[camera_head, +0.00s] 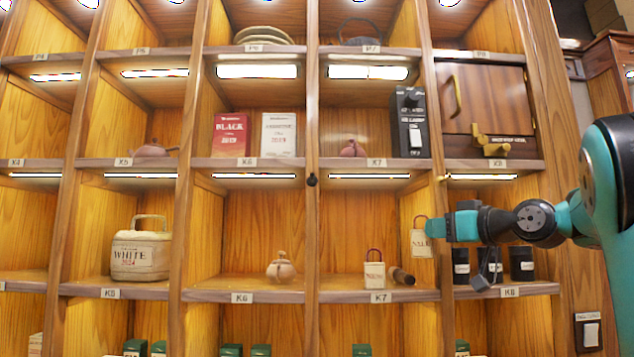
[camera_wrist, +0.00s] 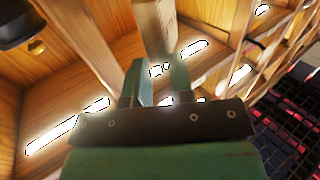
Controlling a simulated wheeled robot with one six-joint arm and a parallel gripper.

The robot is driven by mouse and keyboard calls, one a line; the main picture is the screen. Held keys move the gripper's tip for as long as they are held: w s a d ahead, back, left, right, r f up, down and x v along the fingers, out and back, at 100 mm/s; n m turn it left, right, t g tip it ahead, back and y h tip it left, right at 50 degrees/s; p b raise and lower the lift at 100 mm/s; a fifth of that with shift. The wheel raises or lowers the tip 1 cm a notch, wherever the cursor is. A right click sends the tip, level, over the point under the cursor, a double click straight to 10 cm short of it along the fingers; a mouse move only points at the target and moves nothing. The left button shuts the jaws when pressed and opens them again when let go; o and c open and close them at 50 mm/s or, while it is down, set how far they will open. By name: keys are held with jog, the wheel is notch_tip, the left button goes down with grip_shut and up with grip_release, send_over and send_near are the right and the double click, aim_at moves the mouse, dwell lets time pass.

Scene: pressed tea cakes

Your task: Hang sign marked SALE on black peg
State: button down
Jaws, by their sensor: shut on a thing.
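My gripper (camera_head: 432,230) is shut on a cream sign (camera_head: 421,244) with a brown loop handle, held upright in front of the right side of the K7 opening. Its lettering is partly legible and looks like "SALE". The black peg (camera_head: 312,180) is on the upright between the K6 and K7 columns, left of and higher than the sign. It is apart from the sign, and nothing hangs on it.
A brass peg (camera_head: 442,179) is on the upright to the right. A second cream sign (camera_head: 374,276) with a red loop stands on the K7 shelf beside a dark-ended roll (camera_head: 402,276). Black canisters (camera_head: 521,263) stand right, below my gripper. Space before the shelf uprights looks clear.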

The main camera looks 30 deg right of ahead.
jog(key=w+a+r+n+g+y+p, duration=0.1)
jog(key=w+a+r+n+y+p, duration=0.25)
jog(key=a, duration=0.75)
jog(key=w+a+r+n+g+y+p, duration=0.1)
jog(key=a+r+n+g+y+p, duration=0.1)
jog(key=a+r+y, duration=0.65)
jog(key=w+d+f+h+p, duration=0.2)
jog(key=w+f+h+p, duration=0.1)
jog(key=w, duration=0.5)
jog(key=shift+w+f+h+p, duration=0.15)
jog(key=shift+w+h+p, duration=0.1)
jog(key=shift+h+p, duration=0.35)
jog(key=shift+c, duration=0.6)
grip_release()
jog(key=shift+s, duration=0.1)
